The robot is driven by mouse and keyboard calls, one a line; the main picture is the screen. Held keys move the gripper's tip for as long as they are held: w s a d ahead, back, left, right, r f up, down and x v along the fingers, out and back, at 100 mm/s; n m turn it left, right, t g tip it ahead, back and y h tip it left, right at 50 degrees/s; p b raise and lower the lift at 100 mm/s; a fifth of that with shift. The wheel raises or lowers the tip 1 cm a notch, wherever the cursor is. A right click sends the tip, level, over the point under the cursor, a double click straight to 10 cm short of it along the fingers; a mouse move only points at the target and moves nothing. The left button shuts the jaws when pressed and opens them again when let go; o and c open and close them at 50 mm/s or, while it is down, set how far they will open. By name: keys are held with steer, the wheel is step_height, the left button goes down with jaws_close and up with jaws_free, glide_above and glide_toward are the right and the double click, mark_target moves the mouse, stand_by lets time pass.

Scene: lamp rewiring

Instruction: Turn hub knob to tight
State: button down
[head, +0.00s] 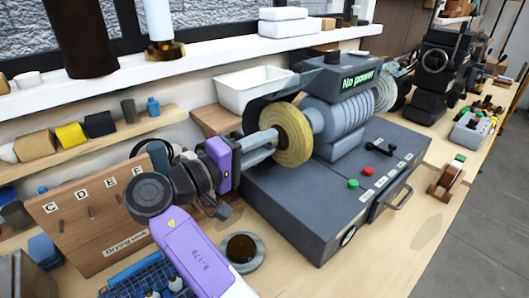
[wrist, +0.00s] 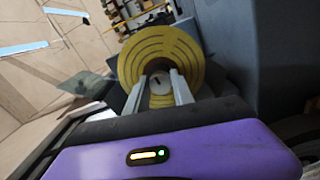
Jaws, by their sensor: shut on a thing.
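The grey machine (head: 310,195) stands on the workbench, with a yellow buffing wheel (head: 293,133) on its left side. The wheel also shows in the wrist view (wrist: 165,45), with ridged rings on its face. My gripper (head: 272,142) reaches to the wheel's centre from the left. In the wrist view its two fingers (wrist: 161,88) point at the hub and are shut on the hub knob (wrist: 159,82), a small light-coloured round part with a dark mark. The fingers partly hide the knob. I cannot read any tight marking.
A display reading "No power" (head: 362,77) tops the machine. Red and green buttons are on its front. A drying rack (head: 95,215) stands left of my arm. A dark round dish (head: 242,248) lies near the machine's front. A white bin (head: 253,88) stands behind.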

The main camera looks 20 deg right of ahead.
steer(key=shift+s+f+m+b, duration=0.1)
steer(key=shift+m+b, duration=0.3)
steer(key=shift+m, duration=0.2)
steer(key=c, duration=1.1)
jaws_free()
steer(key=shift+a, duration=0.1)
steer(key=shift+b+v, duration=0.5)
steer(key=shift+v, duration=3.3)
